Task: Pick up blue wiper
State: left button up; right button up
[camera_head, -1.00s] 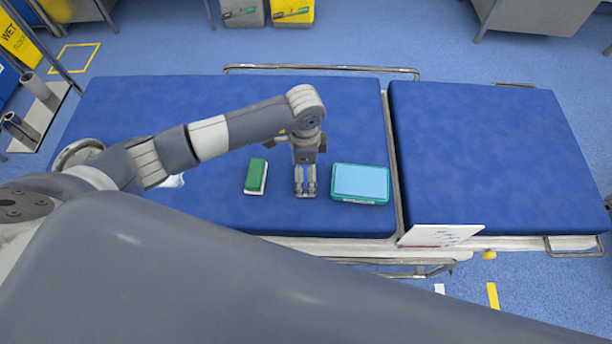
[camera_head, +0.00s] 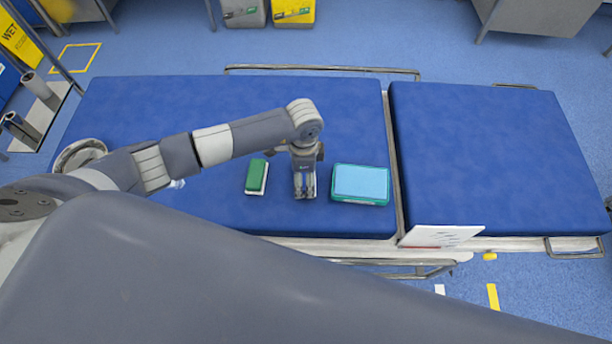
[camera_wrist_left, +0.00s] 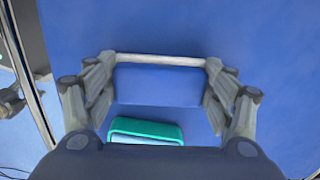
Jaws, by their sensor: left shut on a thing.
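The blue wiper (camera_wrist_left: 158,86) is a blue block with a white edge along its far side in the left wrist view. My left gripper (camera_wrist_left: 160,78) has its fingers at both short ends of the wiper and is shut on it. In the head view my left gripper (camera_head: 305,192) points down at the blue bed pad, between a green wiper and a teal box. There the gripper hides nearly all of the blue wiper. Whether the wiper is clear of the pad cannot be told. My right gripper is not in view.
The green wiper (camera_head: 256,176) lies just left of the gripper. The teal box (camera_head: 360,184) with a light blue top sits close on the right. A round metal dish (camera_head: 80,153) is at the left of the bed pad (camera_head: 200,100). The pad behind is clear.

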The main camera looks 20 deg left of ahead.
aim_at(304, 175)
pick_arm(q)
jog(key=shift+r+p, duration=0.9)
jog(key=shift+p, duration=0.05)
notch_tip(304, 175, up, 2)
jog(key=shift+r+p, duration=0.15)
jog(key=shift+p, duration=1)
jog(key=s+d+p, duration=0.2)
jog(key=s+p, duration=0.7)
jog(key=s, duration=0.7)
jog(key=shift+r+p, duration=0.35)
jog(key=shift+r, duration=0.1)
